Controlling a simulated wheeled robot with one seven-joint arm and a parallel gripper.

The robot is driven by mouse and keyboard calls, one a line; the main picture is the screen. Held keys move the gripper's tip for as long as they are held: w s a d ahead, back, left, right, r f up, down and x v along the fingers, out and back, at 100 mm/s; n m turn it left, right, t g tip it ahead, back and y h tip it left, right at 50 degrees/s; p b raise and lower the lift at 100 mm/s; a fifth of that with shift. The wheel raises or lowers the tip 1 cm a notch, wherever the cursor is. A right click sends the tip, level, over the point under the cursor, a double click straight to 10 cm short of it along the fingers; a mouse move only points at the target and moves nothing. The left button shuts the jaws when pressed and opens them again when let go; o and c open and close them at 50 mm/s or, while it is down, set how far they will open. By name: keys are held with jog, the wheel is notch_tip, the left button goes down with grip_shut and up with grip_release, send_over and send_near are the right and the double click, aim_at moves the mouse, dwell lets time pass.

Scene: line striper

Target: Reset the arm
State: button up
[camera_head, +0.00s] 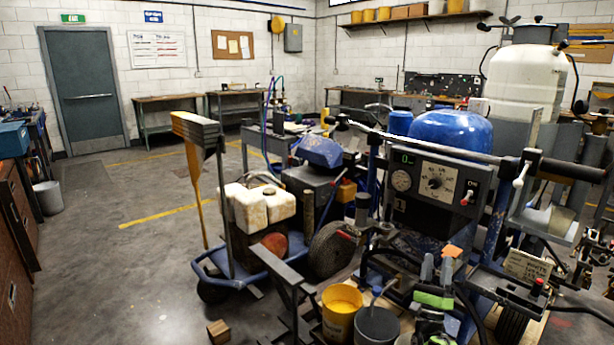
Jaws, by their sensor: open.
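What looks like my gripper (437,267) is at the lower right of centre, in front of the line striper. Its two grey fingers point up and stand apart, so it looks open, with nothing clearly held between them. Dark and green parts below it partly run into the clutter. The line striper (436,182) fills the right side, with a control panel with dial and gauge, a blue domed tank (450,131) and a long handlebar (420,150). A small orange piece (453,251) shows close by the fingers; I cannot tell whether it touches them.
A yellow bucket (341,314) and a grey bucket (377,326) stand left of the gripper. A blue cart (224,270) carries white jugs. A white tank (522,80) rises at right. A wooden block (219,333) lies on the floor. Open floor lies at left.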

jog(key=w+a+r+n+g+y, duration=0.3)
jog(key=a+r+n+y, duration=0.2)
jog(key=r+n, duration=0.3)
jog(key=w+a+r+n+g+y, duration=0.2)
jog(key=a+r+n+g+y, duration=0.25)
jog(key=r, duration=0.45)
jog(key=s+a+r+n+g, duration=0.1)
jog(key=s+a+n+g, duration=0.2)
jog(key=s, duration=0.5)
jog(key=s+a+n+g, duration=0.25)
jog(key=s+n, duration=0.25)
jog(key=s, duration=0.3)
jog(key=s+a+r+n+g, duration=0.15)
jog(key=s+a+n, duration=0.25)
jog(key=s, duration=0.4)
jog(key=s+f+n+g, duration=0.2)
jog(key=s+f, duration=0.2)
jog(key=s, duration=0.6)
jog(key=s+f+n+g, duration=0.3)
jog(key=s+f, duration=0.2)
jog(key=s, duration=0.5)
jog(key=s+f+n+g, duration=0.2)
jog(key=s+f, duration=0.2)
jog(key=s, duration=0.5)
notch_tip(320, 180, up, 18)
jog(key=p, duration=1.8)
jog(key=shift+w+a, duration=0.15)
jog(key=shift+a, duration=0.2)
jog(key=shift+r, duration=0.1)
